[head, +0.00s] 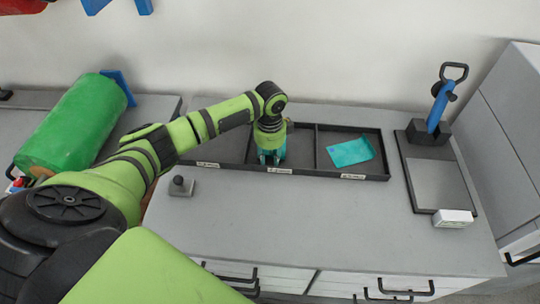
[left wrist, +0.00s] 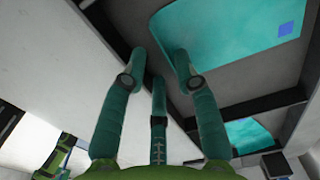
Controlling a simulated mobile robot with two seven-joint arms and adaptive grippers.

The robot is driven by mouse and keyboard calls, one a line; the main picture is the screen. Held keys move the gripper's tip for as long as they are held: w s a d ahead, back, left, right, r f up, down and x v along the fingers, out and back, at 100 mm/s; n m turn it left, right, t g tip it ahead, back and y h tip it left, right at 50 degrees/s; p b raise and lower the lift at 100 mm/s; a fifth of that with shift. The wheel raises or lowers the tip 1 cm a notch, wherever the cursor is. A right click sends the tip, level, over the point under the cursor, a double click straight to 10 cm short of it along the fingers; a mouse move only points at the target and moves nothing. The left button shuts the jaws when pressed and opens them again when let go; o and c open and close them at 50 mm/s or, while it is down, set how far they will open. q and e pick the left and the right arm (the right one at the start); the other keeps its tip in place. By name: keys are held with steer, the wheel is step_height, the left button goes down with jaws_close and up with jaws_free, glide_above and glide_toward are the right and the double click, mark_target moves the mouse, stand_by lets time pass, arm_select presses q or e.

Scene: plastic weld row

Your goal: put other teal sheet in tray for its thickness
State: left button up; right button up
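My left gripper (head: 271,160) points down over the middle compartment of the black tray (head: 315,173). Its teal fingers stand apart and look empty in the left wrist view (left wrist: 158,65). One teal sheet (head: 350,151) lies tilted in the tray's right compartment. In the left wrist view a large teal sheet (left wrist: 235,40) with a blue square lies on a compartment floor close to the fingertips. It seems to be in the middle compartment, mostly hidden by the gripper in the head view. Another teal sheet (left wrist: 248,134) shows beyond a divider. My right gripper is out of view.
White labels mark the tray's front wall. A dark plate stand with a blue-handled tool (head: 438,108) and a small white box (head: 453,218) stand at the right. A small grey block with a black knob (head: 181,186) sits front left. A green cylinder (head: 75,128) lies far left.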

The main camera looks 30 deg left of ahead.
arm_select(q)
step_height(320, 180, up, 12)
steer(key=b, duration=0.1)
steer(key=shift+d+f, duration=0.1)
steer(key=shift+f, duration=0.1)
stand_by(0.5)
